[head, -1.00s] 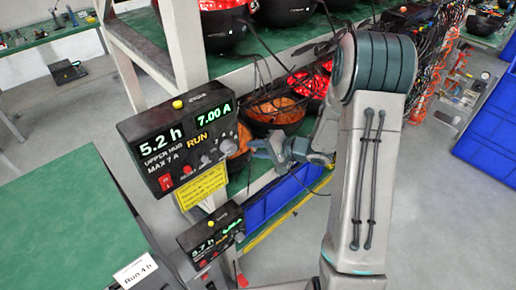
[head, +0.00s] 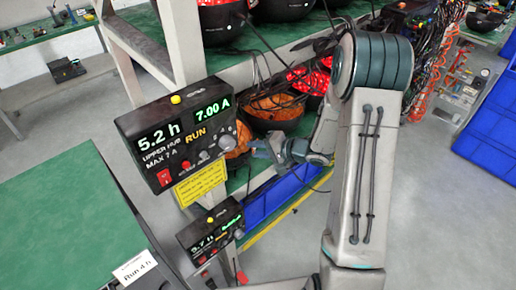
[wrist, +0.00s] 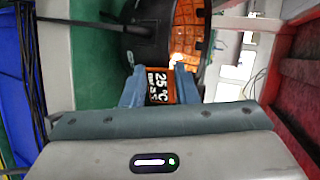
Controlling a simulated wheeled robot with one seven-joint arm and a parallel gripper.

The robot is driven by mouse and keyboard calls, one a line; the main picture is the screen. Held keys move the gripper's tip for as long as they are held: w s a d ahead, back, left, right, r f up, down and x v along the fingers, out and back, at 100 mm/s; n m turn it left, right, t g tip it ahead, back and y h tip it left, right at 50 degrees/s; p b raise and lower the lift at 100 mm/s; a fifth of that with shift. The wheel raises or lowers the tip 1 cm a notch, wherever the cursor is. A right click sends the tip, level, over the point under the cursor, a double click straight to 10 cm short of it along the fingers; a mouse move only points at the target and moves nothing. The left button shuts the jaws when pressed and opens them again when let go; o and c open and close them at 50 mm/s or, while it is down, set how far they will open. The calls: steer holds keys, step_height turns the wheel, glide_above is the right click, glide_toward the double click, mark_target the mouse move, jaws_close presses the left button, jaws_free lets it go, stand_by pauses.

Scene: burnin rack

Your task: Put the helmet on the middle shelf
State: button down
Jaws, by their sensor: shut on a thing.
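The helmet is a black shell with an orange lattice inside, close in front of my gripper in the wrist view (wrist: 186,28). My gripper (wrist: 160,88) is shut on a small dark and orange block reading 25 °C, apparently part of the helmet; the join is unclear. In the head view my gripper (head: 264,147) is at the rack, right of the controller box. An orange patch (head: 238,138) by its fingertips, seemingly the held helmet, is mostly hidden by that box. The green middle shelf (head: 240,178) shows only in part.
The controller box (head: 178,135) hangs at the rack's front post, close to my gripper. Another orange-lined bowl (head: 272,121) and red-lit helmets (head: 316,84) sit behind, with loose cables. A green table (head: 70,215) stands at left.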

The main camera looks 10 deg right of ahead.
steer(key=shift+a+f, duration=0.15)
steer(key=shift+f, duration=0.05)
